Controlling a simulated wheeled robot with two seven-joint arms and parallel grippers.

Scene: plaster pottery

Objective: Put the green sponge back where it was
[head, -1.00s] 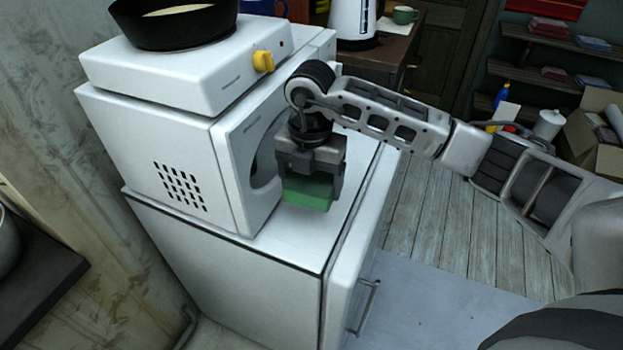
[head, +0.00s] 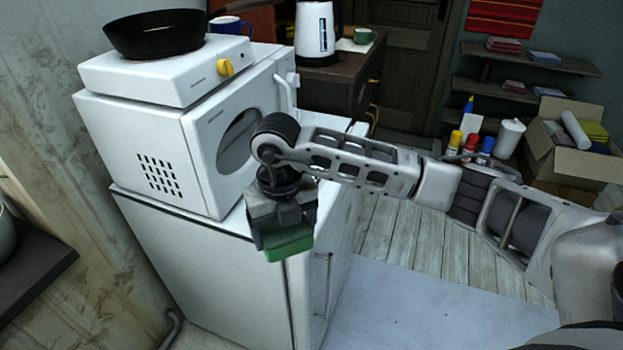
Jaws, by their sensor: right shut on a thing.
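The green sponge (head: 289,248) is held in my right gripper (head: 283,232), which is shut on it and points down. The sponge hangs in front of the white fridge (head: 215,270), near its top front edge. It looks apart from the fridge, though the exact gap is hard to judge. The arm comes in from the right. My left gripper is not in view.
A white microwave (head: 165,145) stands on the fridge, with a hot plate (head: 165,72) and black pan (head: 155,35) on top. A kettle (head: 317,35) stands on the dark cabinet behind. Shelves (head: 530,58) and a cardboard box (head: 570,165) are at right. The floor in front is clear.

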